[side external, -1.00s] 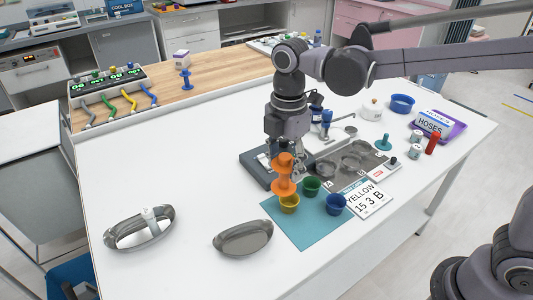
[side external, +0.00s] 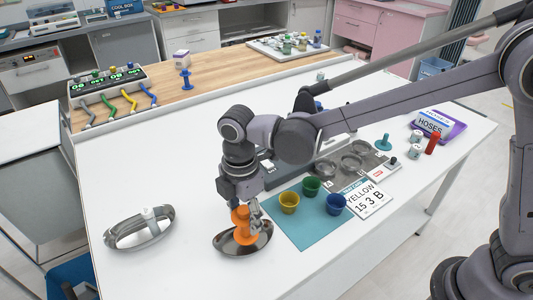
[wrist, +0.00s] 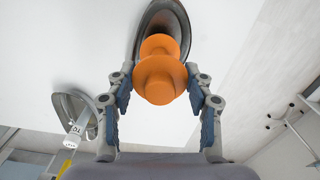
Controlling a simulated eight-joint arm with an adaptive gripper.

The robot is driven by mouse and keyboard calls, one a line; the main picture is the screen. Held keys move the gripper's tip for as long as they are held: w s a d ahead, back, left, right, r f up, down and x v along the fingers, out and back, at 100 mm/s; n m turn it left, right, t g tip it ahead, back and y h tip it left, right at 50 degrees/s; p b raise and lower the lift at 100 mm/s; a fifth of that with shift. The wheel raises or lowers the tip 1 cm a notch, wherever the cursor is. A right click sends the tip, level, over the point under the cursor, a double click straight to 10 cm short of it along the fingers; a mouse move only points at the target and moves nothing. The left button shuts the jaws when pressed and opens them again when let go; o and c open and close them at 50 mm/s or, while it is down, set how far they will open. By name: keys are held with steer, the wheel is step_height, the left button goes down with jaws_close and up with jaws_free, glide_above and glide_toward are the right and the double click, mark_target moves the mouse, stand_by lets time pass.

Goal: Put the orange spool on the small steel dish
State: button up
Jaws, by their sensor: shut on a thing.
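The orange spool (side external: 242,226) is upright in my gripper (side external: 246,208), whose fingers are shut on it. In the side view the spool is over the small steel dish (side external: 263,243), an oval dish near the table's front edge, and hides much of its inside. I cannot tell whether the spool's base touches the dish. In the wrist view the orange spool (wrist: 160,75) sits between the two fingers of my gripper (wrist: 160,88), with the steel dish (wrist: 184,16) behind it.
Another oval steel dish (side external: 113,241) with a white-capped thing in it stands to the left. A teal mat (side external: 297,232) with yellow, green and blue cups lies to the right. A YELLOW 15 3 B card (side external: 369,199) lies beside it. White table is bare between the dishes.

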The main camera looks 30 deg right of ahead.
mark_target(245, 224)
steer(key=shift+f, duration=1.25)
steer(key=shift+f, duration=0.55)
steer(key=o, duration=1.1)
step_height(245, 224, up, 13)
steer(key=shift+d, duration=0.1)
steer(key=shift+s+d+f+m+t, duration=0.3)
steer(key=shift+s+d+m+t, duration=1.1)
steer(key=shift+d+m, duration=2.5)
steer(key=shift+s+d+f+m+t, duration=0.35)
steer(key=shift+s+d+m+t, duration=1.25)
steer(key=shift+d, duration=3.35)
steer(key=shift+s+d+f+m+t, duration=0.45)
steer(key=shift+s+d+m, duration=1.15)
steer(key=shift+d+m, duration=2.85)
